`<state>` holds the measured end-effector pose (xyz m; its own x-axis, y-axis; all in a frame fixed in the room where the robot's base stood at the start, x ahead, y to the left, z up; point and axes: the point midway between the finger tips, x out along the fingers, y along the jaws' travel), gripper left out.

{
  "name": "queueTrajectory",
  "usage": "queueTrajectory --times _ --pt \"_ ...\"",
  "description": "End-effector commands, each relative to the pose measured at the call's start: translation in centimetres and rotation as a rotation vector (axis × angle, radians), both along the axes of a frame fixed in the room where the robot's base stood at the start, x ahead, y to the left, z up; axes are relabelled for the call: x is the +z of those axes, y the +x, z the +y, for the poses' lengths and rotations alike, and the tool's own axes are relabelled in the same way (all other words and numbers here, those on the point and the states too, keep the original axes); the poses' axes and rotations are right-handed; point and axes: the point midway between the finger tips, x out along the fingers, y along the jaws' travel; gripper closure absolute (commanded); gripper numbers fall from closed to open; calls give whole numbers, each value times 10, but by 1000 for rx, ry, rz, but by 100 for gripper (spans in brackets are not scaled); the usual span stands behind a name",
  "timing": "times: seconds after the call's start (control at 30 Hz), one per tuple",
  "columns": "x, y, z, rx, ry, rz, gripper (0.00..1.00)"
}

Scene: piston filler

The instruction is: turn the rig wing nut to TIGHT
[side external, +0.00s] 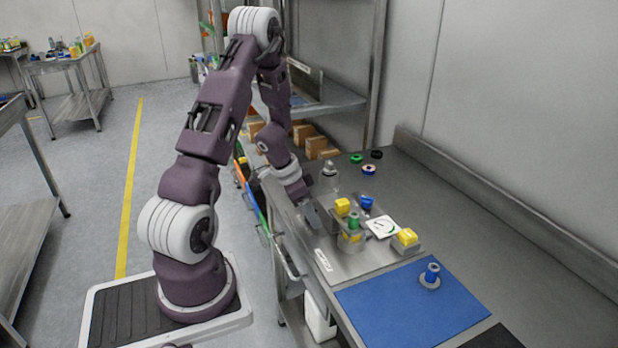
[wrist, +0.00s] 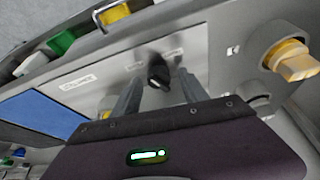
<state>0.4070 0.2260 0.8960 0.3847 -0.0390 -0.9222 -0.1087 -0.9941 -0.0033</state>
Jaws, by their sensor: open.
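A small black knob (wrist: 158,74), apparently the rig wing nut, stands out from the grey rig panel (wrist: 205,45) in the wrist view. Small markings flank it, too blurred to read. My gripper (wrist: 160,82) is open, with one finger on each side of the black knob; I cannot tell whether either finger touches it. In the side external view my gripper (side external: 312,216) points down at the left edge of the rig plate (side external: 350,262), and I cannot make out the black knob there.
In the side external view, a yellow block (side external: 407,237), blue part (side external: 367,202) and green part (side external: 353,219) stand close by. A blue mat (side external: 400,310) lies in front, holding a blue-topped piece (side external: 431,274).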

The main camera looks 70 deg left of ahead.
Motion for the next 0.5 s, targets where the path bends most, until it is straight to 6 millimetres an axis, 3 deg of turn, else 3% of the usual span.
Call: queueTrajectory --times 0.07,0.37,0.5 --pt "2 -3 -1 127 -3 3 48" --pt "66 -27 -1 106 3 0 48" --pt "94 -5 0 128 94 -83 48"
